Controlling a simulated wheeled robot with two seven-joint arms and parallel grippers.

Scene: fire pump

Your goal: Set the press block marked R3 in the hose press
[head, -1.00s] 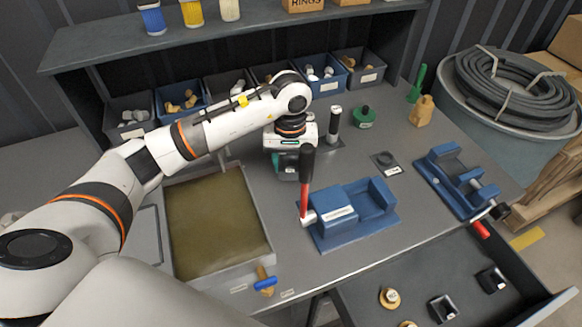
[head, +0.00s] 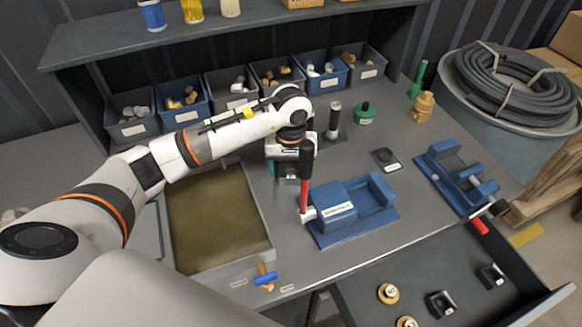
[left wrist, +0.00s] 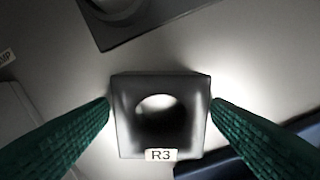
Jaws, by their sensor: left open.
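The press block marked R3 (left wrist: 160,115) is dark grey, with a round hole and a white label, and sits upright on the bench. In the left wrist view it lies between the two green fingers of my left gripper (left wrist: 160,103), which is open around it. In the head view my left gripper (head: 287,172) is low over the bench, just behind and left of the hose press; the block is hard to make out there. The hose press (head: 375,205) is blue, with a red lever (head: 304,190) standing upright on its left and an open bed on its right.
A second blue clamp (head: 455,178) stands at the right. An open drawer (head: 355,300) in front holds dark blocks and round wooden pieces. A shallow tank (head: 220,215) is left of the press. Bins (head: 235,98) line the back. A dark post (head: 334,118) stands behind the gripper.

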